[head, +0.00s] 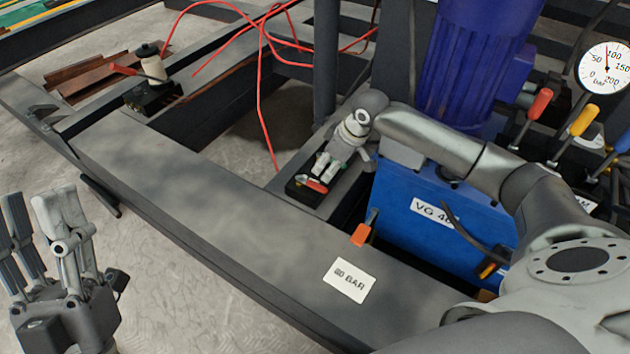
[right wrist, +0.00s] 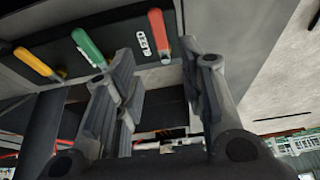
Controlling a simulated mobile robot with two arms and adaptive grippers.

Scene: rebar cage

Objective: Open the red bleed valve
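A small red lever (head: 317,185) sits on a black block on the frame's cross beam, in the middle of the head view. I cannot tell for sure that it is the bleed valve. My right gripper (head: 326,165) is just above and behind this lever. In the right wrist view its two fingers (right wrist: 165,100) stand apart with nothing clearly held between them. A small white and red thing (right wrist: 166,145) shows beyond the fingers, partly hidden. My left gripper (head: 38,225) is at the lower left, fingers apart and empty, away from the frame.
A blue tank (head: 430,215) stands right of the lever, under a purple motor (head: 480,50). Red (head: 541,103), yellow (head: 584,121) and blue levers and a gauge (head: 606,68) are at right. Another red-handled block (head: 150,95) is at left. Red hoses (head: 262,90) hang behind.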

